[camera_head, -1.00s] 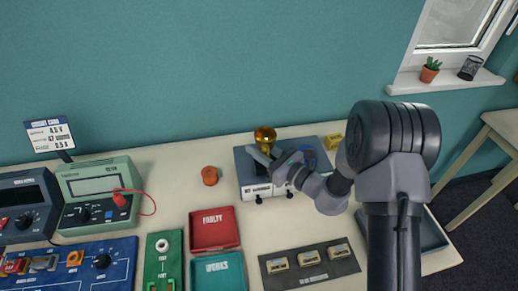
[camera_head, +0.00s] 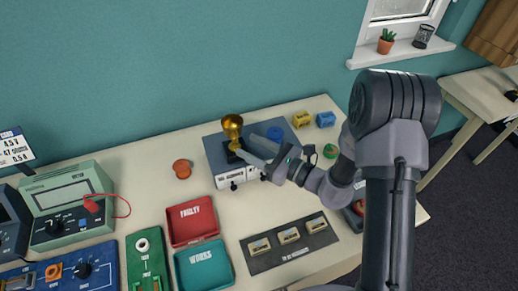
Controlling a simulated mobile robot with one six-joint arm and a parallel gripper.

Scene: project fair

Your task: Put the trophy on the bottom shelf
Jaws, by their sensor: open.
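The gold trophy (camera_head: 232,125), a cup on a stem with a dark base, stands upright on top of a grey box-shaped device (camera_head: 216,156) at the back of the table. My gripper (camera_head: 248,152) is open, just right of the trophy's stem and base, with its fingers pointing left toward it. I cannot tell whether a finger touches the trophy. No bottom shelf can be made out in this view.
A red tray (camera_head: 190,220) and a teal tray (camera_head: 204,266) lie in front. An orange pot-like object (camera_head: 182,169) stands left of the device. Yellow (camera_head: 301,119) and blue (camera_head: 325,119) blocks are at the back right. A dark panel (camera_head: 290,242) lies in front.

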